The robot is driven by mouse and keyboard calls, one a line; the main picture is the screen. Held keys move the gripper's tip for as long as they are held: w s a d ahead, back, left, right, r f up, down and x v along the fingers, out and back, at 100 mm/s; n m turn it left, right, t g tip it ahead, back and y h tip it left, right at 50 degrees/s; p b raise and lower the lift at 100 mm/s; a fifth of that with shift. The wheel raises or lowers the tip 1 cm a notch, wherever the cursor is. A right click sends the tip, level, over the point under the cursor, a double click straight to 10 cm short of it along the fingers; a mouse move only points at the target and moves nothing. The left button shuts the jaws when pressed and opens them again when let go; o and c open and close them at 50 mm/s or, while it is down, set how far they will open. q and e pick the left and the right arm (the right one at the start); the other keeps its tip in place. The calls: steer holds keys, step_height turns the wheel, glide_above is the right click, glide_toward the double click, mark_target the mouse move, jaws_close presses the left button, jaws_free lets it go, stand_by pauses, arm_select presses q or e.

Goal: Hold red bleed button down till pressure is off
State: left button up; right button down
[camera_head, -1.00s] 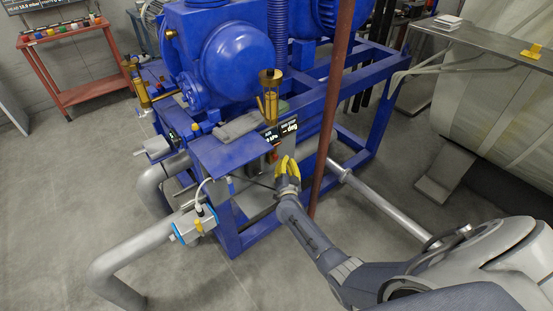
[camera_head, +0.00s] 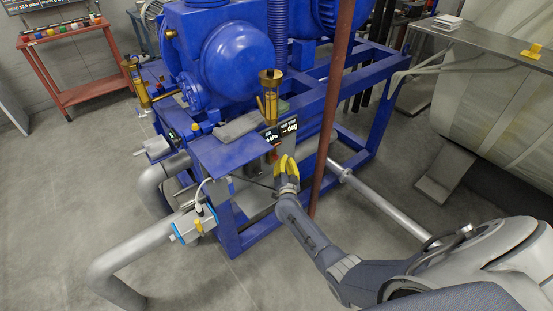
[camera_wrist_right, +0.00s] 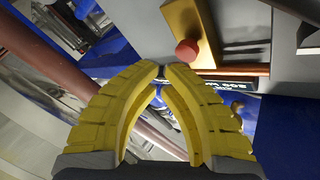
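The red bleed button (camera_wrist_right: 187,52) is a round red knob on a yellow-gold block (camera_wrist_right: 190,25) in the right wrist view. My right gripper (camera_wrist_right: 162,71) has yellow fingers, with the tips together and nothing seen between them. The button shows just beyond and right of the tips, uncovered; I cannot tell whether they touch it. In the head view my right gripper (camera_head: 286,158) is in front of the blue machine frame, below a small dark display (camera_head: 281,132). The display's reading is too small to tell. My left gripper is not in view.
A brown upright pole (camera_head: 330,110) stands close right of the gripper. A blue plate (camera_head: 232,158) and a brass-coloured fitting (camera_head: 270,95) are to its left and above. A grey pipe (camera_head: 365,195) runs behind my right arm. Open floor lies at the front left.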

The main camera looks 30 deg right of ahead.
steer(key=shift+w, duration=0.15)
stand_by(0.7)
steer(key=shift+w+a, duration=0.1)
steer(key=shift+w, duration=0.2)
steer(key=shift+w+a, duration=0.1)
steer(key=shift+w, duration=0.4)
stand_by(2.5)
steer(key=shift+s, duration=0.2)
stand_by(0.3)
steer(key=shift+s+d, duration=0.2)
steer(key=shift+s, duration=0.55)
steer(key=shift+s+d, duration=0.2)
steer(key=shift+s, duration=0.6)
steer(key=shift+s+d, duration=0.15)
steer(key=shift+s, duration=0.7)
steer(key=shift+s+d, duration=0.2)
steer(key=shift+s, duration=0.6)
steer(key=shift+f, duration=0.1)
